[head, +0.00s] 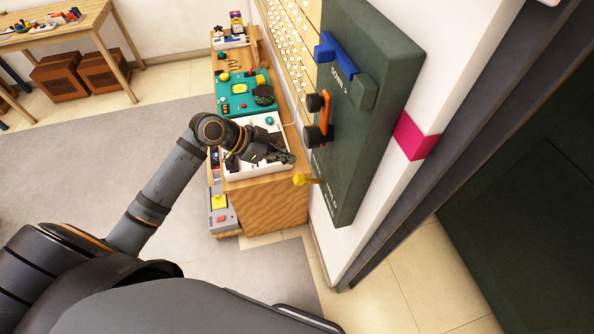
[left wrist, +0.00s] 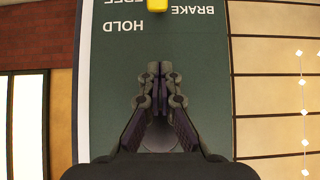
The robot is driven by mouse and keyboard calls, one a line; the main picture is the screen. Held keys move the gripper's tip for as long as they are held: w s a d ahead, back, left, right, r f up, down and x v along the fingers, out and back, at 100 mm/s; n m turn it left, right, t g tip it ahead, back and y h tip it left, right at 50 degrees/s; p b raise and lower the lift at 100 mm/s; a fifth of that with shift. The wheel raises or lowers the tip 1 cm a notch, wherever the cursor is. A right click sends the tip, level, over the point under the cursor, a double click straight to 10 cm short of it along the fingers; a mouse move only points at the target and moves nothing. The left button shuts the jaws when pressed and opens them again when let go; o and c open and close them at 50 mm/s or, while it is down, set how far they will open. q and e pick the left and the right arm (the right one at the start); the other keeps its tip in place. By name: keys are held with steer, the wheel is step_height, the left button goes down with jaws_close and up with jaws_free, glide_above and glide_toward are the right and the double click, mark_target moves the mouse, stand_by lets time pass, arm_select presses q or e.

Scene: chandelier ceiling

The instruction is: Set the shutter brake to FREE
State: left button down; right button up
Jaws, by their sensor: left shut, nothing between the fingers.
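The dark green shutter panel (head: 365,125) is mounted on the wall at the right of the head view. A small yellow brake lever (head: 304,180) sticks out from its lower part. In the left wrist view the yellow lever (left wrist: 157,5) is cut off by the top edge, near white FREE, HOLD and BRAKE lettering. I cannot tell which setting it is on. My left gripper (head: 289,158) is shut and empty, near the lever and apart from it. In the left wrist view its fingertips (left wrist: 160,75) point at the panel (left wrist: 110,95) below the lever. My right gripper is out of view.
An orange handle (head: 324,112) with black mounts and a blue block (head: 336,54) sit higher on the panel. A wooden bench (head: 262,200) with a white tray (head: 262,170) and a teal board (head: 235,102) stands behind my left gripper. Grey carpet is clear at left.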

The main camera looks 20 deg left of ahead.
arm_select(q)
steer(key=p, duration=0.2)
glide_above(297, 176)
steer(key=d, duration=0.2)
steer(key=f, duration=0.2)
steer(key=w+f, duration=0.1)
steer(key=f, duration=0.2)
steer(key=a+f, duration=0.1)
steer(key=s+f, duration=0.1)
steer(key=shift+a+p, duration=0.25)
steer(key=shift+p, duration=0.15)
steer(key=shift+s+a+f, duration=0.15)
steer(key=shift+a+f, duration=0.1)
steer(key=shift+f, duration=0.15)
steer(key=shift+d, duration=0.1)
steer(key=shift+f, duration=0.1)
